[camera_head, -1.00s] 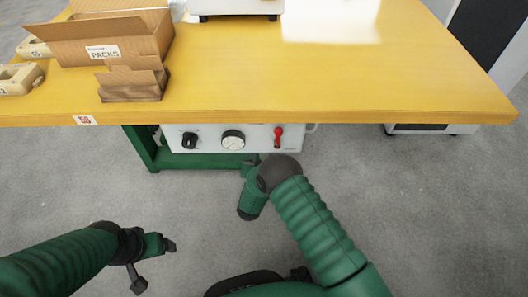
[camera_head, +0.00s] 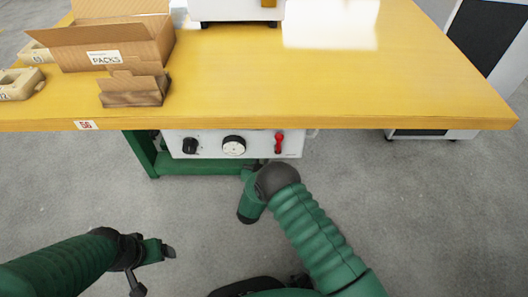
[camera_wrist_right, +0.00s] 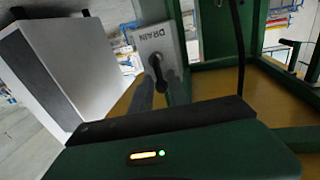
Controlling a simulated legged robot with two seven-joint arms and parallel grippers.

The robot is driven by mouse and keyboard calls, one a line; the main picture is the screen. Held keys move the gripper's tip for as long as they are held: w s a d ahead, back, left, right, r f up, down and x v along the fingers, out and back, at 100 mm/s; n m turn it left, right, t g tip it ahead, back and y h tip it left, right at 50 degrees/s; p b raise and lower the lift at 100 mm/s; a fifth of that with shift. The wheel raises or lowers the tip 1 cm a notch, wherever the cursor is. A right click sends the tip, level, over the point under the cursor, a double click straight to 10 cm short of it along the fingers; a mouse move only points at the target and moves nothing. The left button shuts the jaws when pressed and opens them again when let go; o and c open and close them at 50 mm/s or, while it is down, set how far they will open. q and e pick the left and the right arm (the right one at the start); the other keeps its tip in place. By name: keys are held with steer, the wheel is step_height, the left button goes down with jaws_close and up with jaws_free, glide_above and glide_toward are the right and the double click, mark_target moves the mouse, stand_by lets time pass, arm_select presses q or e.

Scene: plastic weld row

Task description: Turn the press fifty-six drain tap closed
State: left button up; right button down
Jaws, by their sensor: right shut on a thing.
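The drain tap (camera_wrist_right: 158,72) shows in the right wrist view as a black handle on a grey plate (camera_wrist_right: 158,42) marked DRAIN. My right gripper (camera_wrist_right: 160,92) is shut on the tap's handle; the fingertips are hard to make out. In the head view the right hand reaches below the table's front edge, and the tap is hidden there. My left gripper (camera_head: 154,269) is open and empty over the floor at the lower left.
The yellow table (camera_head: 400,75) bears a label 56 and a carton marked PACKS (camera_head: 112,45). Below its edge is a white panel with a black knob (camera_head: 190,146), a gauge (camera_head: 234,146) and a red lever (camera_head: 279,142). A green frame (camera_head: 140,150) stands beside it.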

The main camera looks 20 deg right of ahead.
steer(key=c, duration=1.3)
jaws_free()
steer(key=p+v, duration=0.7)
steer(key=v, duration=1)
steer(key=shift+w+a+f+p, duration=0.1)
steer(key=shift+f+p, duration=0.1)
steer(key=shift+p, duration=0.15)
